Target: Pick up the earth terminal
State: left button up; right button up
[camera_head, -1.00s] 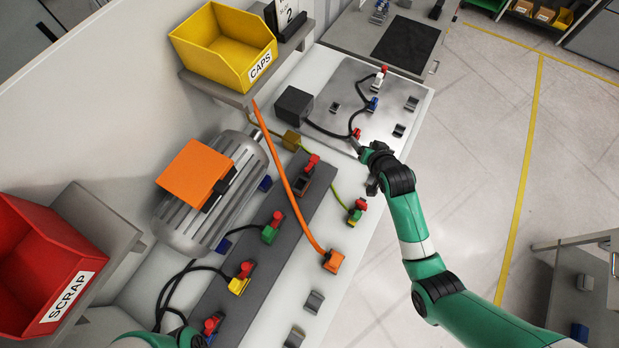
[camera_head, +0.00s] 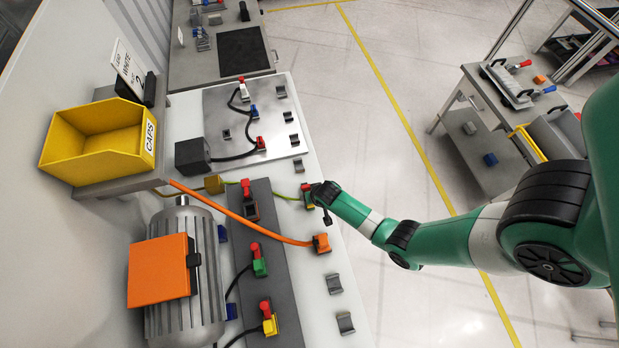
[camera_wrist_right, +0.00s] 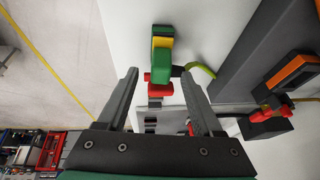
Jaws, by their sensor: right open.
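The earth terminal (camera_head: 307,198) is a green and yellow block with a red part, at the end of a green-yellow cable (camera_head: 285,197) on the light bench top. In the right wrist view the earth terminal (camera_wrist_right: 162,62) lies between the fingertips, with its cable leaving to the right. My right gripper (camera_wrist_right: 160,76) is open, its fingers on either side of the terminal with gaps visible. In the head view the right gripper (camera_head: 318,197) is right at the terminal and partly covers it. My left gripper is out of view.
An orange connector (camera_head: 321,243) on an orange cable sits just nearer on the bench. A dark rail (camera_head: 277,287) carries red-topped terminals. Empty grey clips (camera_head: 334,284) stand along the bench edge. A motor (camera_head: 205,290) and yellow CAPS bin (camera_head: 97,142) are at left.

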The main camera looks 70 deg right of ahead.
jog(key=shift+b+x, duration=0.45)
jog(key=shift+x, duration=0.8)
jog(key=shift+r, duration=0.1)
grip_shut()
